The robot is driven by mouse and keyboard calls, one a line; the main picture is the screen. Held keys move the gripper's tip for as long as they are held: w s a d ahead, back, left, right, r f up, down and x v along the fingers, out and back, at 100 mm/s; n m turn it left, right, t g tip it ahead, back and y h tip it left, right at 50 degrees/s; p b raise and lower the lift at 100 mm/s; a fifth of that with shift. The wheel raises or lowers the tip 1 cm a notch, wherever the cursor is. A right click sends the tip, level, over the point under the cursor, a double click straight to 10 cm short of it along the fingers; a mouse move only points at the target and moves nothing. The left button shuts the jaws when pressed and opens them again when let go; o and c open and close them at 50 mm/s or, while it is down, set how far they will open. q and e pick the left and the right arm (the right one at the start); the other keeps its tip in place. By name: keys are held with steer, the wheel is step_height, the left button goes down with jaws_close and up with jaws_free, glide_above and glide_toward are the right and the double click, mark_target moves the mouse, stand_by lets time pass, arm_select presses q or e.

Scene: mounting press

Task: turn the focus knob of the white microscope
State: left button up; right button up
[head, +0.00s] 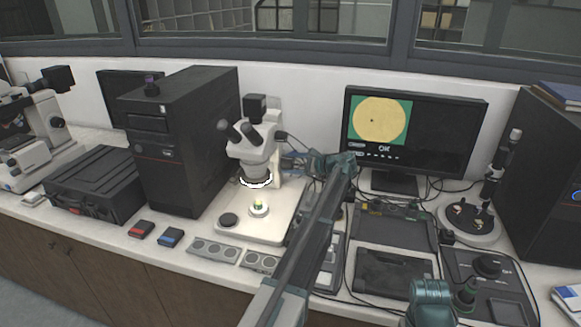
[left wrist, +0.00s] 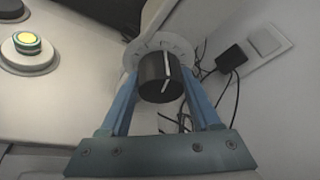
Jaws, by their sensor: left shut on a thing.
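The white microscope (head: 254,150) stands on its pale base left of the monitor, with its dark eyepieces and a lit ring under its head. Its focus knob (left wrist: 160,77) is black and round with a white line on its face, in front of a pale marked disc (left wrist: 150,46). My left gripper (head: 294,162) reaches the right side of the microscope. In the left wrist view its two blue fingers stand on either side of the knob, shut on it. In the head view the gripper hides the knob. My right gripper does not show.
A small sample (head: 259,207) with a yellow-green top sits on the microscope base. A black computer tower (head: 187,140) stands to the left. The monitor (head: 440,130) shows a yellow disc and "OK". Control boxes (head: 213,250) line the front, and cables (left wrist: 232,95) hang behind the knob.

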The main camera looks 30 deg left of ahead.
arm_select(q)
steer(key=shift+f+n, duration=0.1)
steer(key=shift+n, duration=0.3)
steer(key=shift+t+y+b, duration=0.3)
steer(key=shift+t, duration=0.1)
steer(key=o, duration=1.4)
steer(key=shift+d, duration=0.15)
steer(key=p+v, duration=0.3)
steer(key=v, duration=1)
steer(key=shift+d+r, duration=0.25)
steer(key=shift+d, duration=0.05)
